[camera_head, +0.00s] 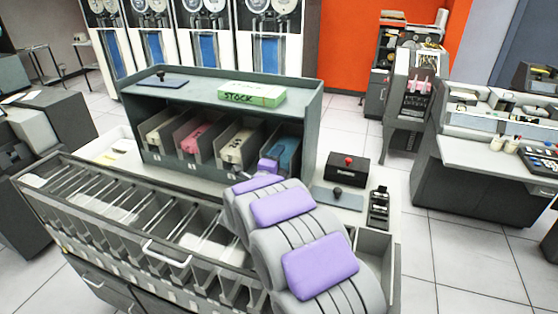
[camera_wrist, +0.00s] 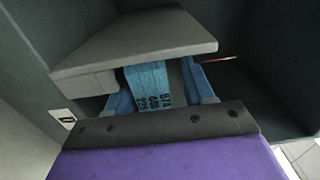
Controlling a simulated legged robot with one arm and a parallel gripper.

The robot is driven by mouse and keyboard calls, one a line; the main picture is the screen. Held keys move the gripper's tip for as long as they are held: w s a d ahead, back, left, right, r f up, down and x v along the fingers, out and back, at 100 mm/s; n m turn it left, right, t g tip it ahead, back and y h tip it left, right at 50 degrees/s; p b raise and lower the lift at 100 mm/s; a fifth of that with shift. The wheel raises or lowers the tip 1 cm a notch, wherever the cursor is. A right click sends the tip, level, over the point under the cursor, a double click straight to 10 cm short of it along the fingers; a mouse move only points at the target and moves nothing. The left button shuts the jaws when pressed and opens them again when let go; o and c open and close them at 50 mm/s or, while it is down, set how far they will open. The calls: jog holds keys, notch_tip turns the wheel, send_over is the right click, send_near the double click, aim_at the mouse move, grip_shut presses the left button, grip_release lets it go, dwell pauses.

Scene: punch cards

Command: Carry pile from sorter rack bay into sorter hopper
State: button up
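A blue pile of cards (camera_head: 287,152) stands in the right-hand bay of the sorter rack (camera_head: 215,80). My gripper (camera_head: 268,167) is at the front of that bay, its purple end near the pile. In the wrist view the blue pile (camera_wrist: 150,84), with dark printed figures, shows beyond the purple, dark-edged jaw (camera_wrist: 160,125). A grey wedge-shaped piece hides part of the pile. I cannot tell whether the jaws touch it or how far apart they are. The sorter (camera_head: 120,215) runs along the front left. I cannot make out which part is its hopper; my arm covers its right part.
The other bays hold cream (camera_head: 164,131), pink (camera_head: 195,136) and cream piles. A green STOCK box (camera_head: 252,94) lies on the rack top. A black box with a red knob (camera_head: 347,168) and a small black device (camera_head: 379,208) are right of the rack.

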jog(key=shift+s+a+r, duration=0.1)
jog(key=shift+r, duration=0.15)
jog(key=shift+r, duration=0.2)
jog(key=shift+s, duration=0.1)
dwell(0.4)
jog(key=b+v, duration=0.2)
jog(key=v, duration=0.5)
dwell(0.7)
jog(key=shift+r+g+p, duration=0.1)
jog(key=shift+g+p, duration=0.2)
jog(key=shift+p, duration=0.55)
jog(key=shift+y, duration=0.3)
jog(key=shift+c, duration=0.2)
